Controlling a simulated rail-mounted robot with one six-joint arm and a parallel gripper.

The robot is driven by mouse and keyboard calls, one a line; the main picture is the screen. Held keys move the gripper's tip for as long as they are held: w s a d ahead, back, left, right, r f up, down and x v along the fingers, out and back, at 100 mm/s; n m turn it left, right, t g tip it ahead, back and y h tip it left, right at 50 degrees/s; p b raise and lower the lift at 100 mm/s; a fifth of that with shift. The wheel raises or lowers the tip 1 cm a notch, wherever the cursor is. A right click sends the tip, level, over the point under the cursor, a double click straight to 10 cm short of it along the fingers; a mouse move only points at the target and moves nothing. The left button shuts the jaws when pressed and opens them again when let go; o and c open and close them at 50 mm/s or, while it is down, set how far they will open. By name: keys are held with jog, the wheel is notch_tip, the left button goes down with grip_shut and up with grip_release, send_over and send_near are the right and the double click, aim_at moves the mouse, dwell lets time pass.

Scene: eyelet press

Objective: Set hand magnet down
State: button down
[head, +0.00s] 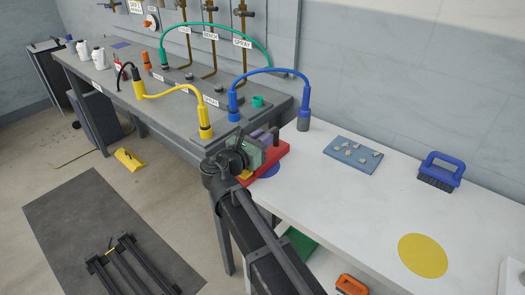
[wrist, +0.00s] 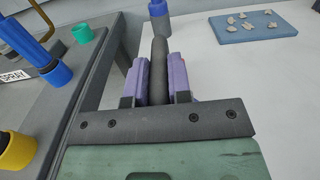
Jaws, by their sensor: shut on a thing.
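My gripper (wrist: 157,82) is shut on a dark grey rod-like handle, taken as the hand magnet (wrist: 158,62). The purple jaws press it from both sides in the wrist view, and its rounded end points away from me. In the head view, my gripper (head: 262,137) is over the near left end of the white table. A red block (head: 277,153) shows just below the jaws; I cannot tell whether it is part of the magnet or touches the table. A blue round mark (head: 270,171) lies partly hidden by it.
The white table (head: 345,205) has a yellow round mark (head: 423,256), a blue mat with small pale pieces (head: 353,153) and a blue-handled brush (head: 440,171). A blue-topped grey cylinder (head: 304,118) stands close behind my gripper. The grey bench (head: 180,112) with cabled plugs adjoins at left.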

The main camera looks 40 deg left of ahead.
jog(key=shift+f, duration=0.2)
jog(key=c, duration=1.1)
grip_release()
jog(key=shift+o, duration=0.2)
jog(key=shift+r+p, duration=0.3)
jog(key=shift+p, duration=0.05)
jog(key=s, duration=1.2)
jog(key=shift+a, duration=0.4)
jog(key=shift+f, duration=0.1)
